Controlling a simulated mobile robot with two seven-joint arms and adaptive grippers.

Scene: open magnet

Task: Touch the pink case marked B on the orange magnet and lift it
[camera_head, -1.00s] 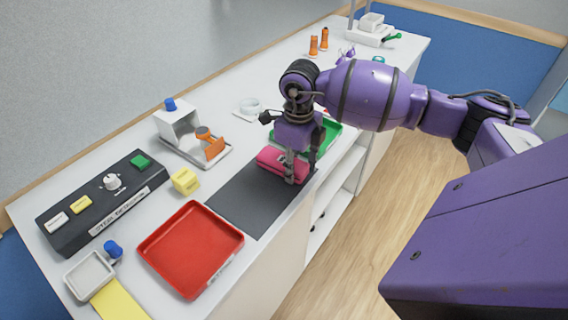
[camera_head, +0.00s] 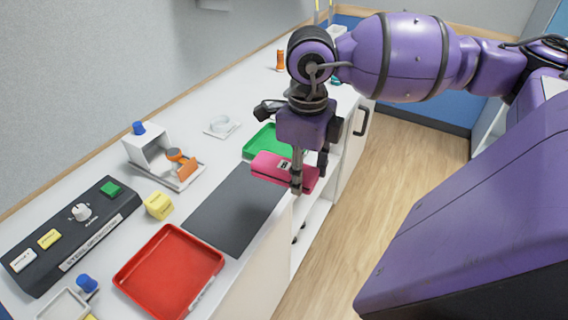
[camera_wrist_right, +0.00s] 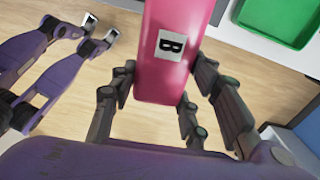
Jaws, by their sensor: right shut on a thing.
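The pink case (camera_head: 268,166) carries a white label with a black B. My right gripper (camera_head: 297,180) is shut on it and holds it in the air over the front edge of the counter, near the dark mat. In the right wrist view the pink case (camera_wrist_right: 170,72) sits between the fingers of the right gripper (camera_wrist_right: 155,95), with the B label facing the camera. An orange piece with a round top (camera_head: 182,165) stands on a light grey plate to the left, apart from the case.
A red tray (camera_head: 170,272) and a dark mat (camera_head: 226,216) lie at the front. A green tray (camera_head: 258,141) is behind the case. A yellow block (camera_head: 158,206), a white housing (camera_head: 146,145) and a black button panel (camera_head: 72,235) stand to the left.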

